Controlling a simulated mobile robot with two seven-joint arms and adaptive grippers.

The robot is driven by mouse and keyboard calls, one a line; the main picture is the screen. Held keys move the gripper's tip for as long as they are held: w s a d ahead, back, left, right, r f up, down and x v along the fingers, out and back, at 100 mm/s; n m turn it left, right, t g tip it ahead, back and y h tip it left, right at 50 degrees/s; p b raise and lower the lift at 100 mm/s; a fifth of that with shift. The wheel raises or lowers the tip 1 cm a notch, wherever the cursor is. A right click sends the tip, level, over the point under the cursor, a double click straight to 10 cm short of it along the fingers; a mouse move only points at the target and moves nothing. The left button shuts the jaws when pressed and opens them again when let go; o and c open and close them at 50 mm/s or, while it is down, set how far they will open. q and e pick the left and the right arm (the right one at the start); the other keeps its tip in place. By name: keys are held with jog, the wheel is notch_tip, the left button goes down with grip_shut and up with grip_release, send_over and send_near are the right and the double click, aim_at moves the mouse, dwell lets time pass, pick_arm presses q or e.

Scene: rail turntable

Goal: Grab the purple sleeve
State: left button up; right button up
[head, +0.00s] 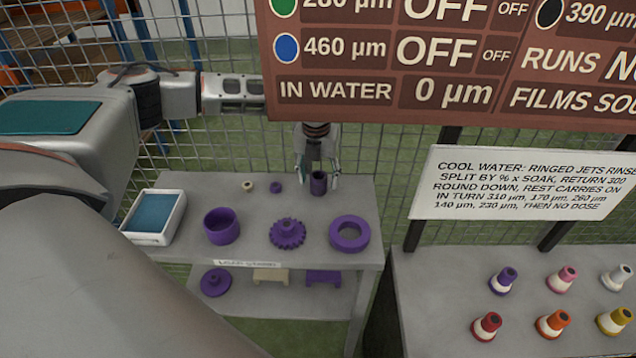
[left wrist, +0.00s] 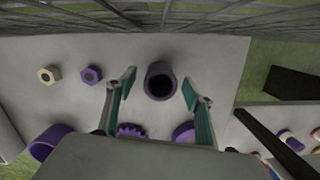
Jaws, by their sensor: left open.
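The purple sleeve (head: 318,183) is a small upright hollow cylinder near the back right of the grey table. In the left wrist view the sleeve (left wrist: 160,82) shows its dark bore between my finger tips. My left gripper (head: 318,172) is open, with its fingers pointing down at the sleeve, one on each side. In the left wrist view the gripper (left wrist: 159,90) has clear gaps between both fingers and the sleeve. I cannot tell how far down the fingers reach along it. My right gripper is not in view.
Purple gear (head: 287,233), ring (head: 349,234) and wide cup (head: 221,226) stand in front. A cream nut (head: 248,186) and purple nut (head: 275,187) lie left. A blue-filled tray (head: 155,218) is at the left end. Wire fence is behind; a large sign (head: 450,60) hangs right.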

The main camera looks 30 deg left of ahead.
pick_arm(q)
notch_tip(320, 180, down, 2)
jog(key=shift+w, duration=0.1)
jog(key=c, duration=1.4)
jog(key=shift+r, duration=0.1)
